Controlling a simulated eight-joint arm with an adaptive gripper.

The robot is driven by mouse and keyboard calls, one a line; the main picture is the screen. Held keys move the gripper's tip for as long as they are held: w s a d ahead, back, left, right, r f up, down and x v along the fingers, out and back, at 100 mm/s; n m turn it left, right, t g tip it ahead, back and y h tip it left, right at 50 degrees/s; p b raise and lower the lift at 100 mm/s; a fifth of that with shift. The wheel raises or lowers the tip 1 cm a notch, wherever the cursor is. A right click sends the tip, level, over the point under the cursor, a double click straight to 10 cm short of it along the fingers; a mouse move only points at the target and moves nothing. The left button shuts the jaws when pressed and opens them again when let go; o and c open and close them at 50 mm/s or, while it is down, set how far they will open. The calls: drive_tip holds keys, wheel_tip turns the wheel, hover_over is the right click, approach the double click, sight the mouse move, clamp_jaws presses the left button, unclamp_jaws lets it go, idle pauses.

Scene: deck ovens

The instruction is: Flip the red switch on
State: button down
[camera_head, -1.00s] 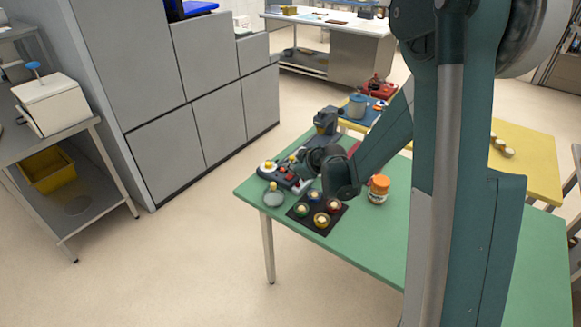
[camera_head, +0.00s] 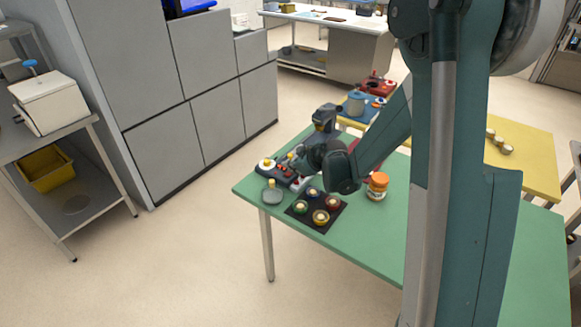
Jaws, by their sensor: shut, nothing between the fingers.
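A dark switch panel (camera_head: 283,174) with small red parts lies near the left corner of the green table (camera_head: 385,238). The red switch (camera_head: 291,156) appears as a small red spot at the panel's far side; its position, on or off, is too small to tell. My gripper (camera_head: 297,167) is shut and empty, right at the panel's right side. The wrist partly hides the panel, and I cannot tell whether the fingertips touch a switch.
A white round item with a yellow knob (camera_head: 266,164) and a grey round item (camera_head: 272,194) stand beside the panel. A black board (camera_head: 316,211) with several coloured round pieces and an orange-lidded jar (camera_head: 377,187) stand close to my wrist. The table's right part is clear.

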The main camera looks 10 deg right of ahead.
drive_tip(key=shift+s+a, duration=0.15)
drive_tip(key=shift+a, duration=0.05)
drive_tip(key=shift+s+a, duration=0.35)
drive_tip(key=shift+s, duration=0.05)
drive_tip(key=shift+r, duration=0.1)
drive_tip(key=shift+s+a+r, duration=0.1)
drive_tip(key=shift+a+r, duration=0.05)
drive_tip(key=shift+r, duration=0.25)
drive_tip(key=r, duration=0.1)
drive_tip(key=r+p, duration=0.1)
drive_tip(key=s+r, duration=0.1)
drive_tip(key=shift+s+a+r+p, duration=0.1)
drive_tip(key=shift+a+r+p, duration=0.1)
drive_tip(key=shift+a+p, duration=0.15)
drive_tip(key=p+v, duration=0.1)
drive_tip(key=v, duration=0.8)
drive_tip(key=shift+s, duration=0.35)
